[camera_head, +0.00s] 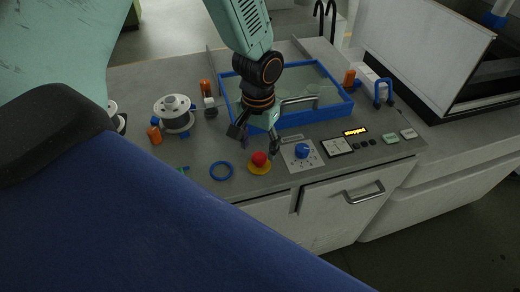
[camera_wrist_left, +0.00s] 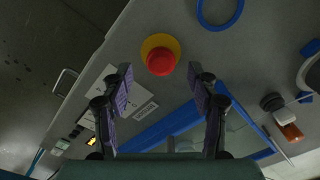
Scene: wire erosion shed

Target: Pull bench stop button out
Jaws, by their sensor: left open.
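The bench stop button (camera_head: 259,159) is a red mushroom head on a yellow round base at the bench's front edge. In the left wrist view the red button (camera_wrist_left: 161,62) lies ahead of and between the fingertips, with the yellow base showing round it. My left gripper (camera_head: 256,138) is open just behind and above the button in the head view. Its two fingers also show apart in the left wrist view (camera_wrist_left: 162,88), with nothing between the pads. I cannot tell its exact height over the button. My right gripper is not in view.
A blue ring (camera_head: 221,170) lies left of the button. A blue knob (camera_head: 301,151) on a white plate stands close on the right. Behind is a blue-framed tray (camera_head: 343,110) with a bar handle. White spools (camera_head: 174,113) stand at left. A lit orange display (camera_head: 355,132) sits at right.

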